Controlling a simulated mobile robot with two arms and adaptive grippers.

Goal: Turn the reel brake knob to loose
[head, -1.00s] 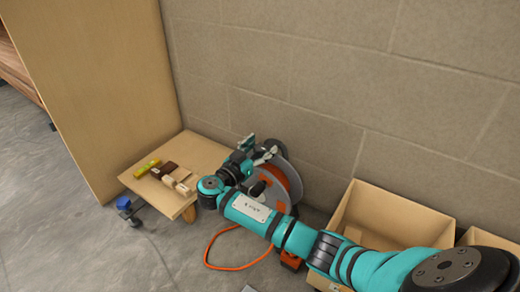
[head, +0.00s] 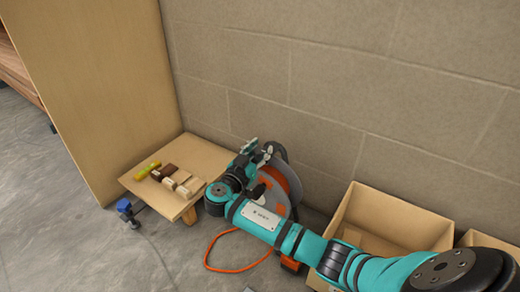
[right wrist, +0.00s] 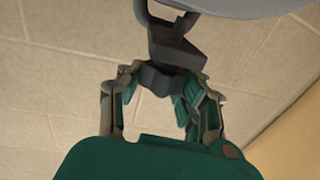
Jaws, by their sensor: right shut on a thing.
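The cable reel (head: 294,178), a grey disc with an orange middle, stands by the wall. An orange cable (head: 222,236) runs from it onto the floor. My right gripper (head: 262,154) is at the upper left side of the reel. In the right wrist view my right gripper (right wrist: 163,82) is shut on the dark brake knob (right wrist: 162,76), with a finger on each side. A dark stem and bracket (right wrist: 175,42) rise from the knob towards the grey disc. The knob's markings are not visible, and I cannot make it out in the head view. My left gripper is not in view.
A low wooden bench (head: 197,157) with several small wooden blocks (head: 170,176) stands left of the reel, with a blue clamp (head: 124,206) at its edge. A tall wooden panel (head: 90,85) is behind it. An open cardboard box (head: 385,212) stands to the right. The wall is close behind.

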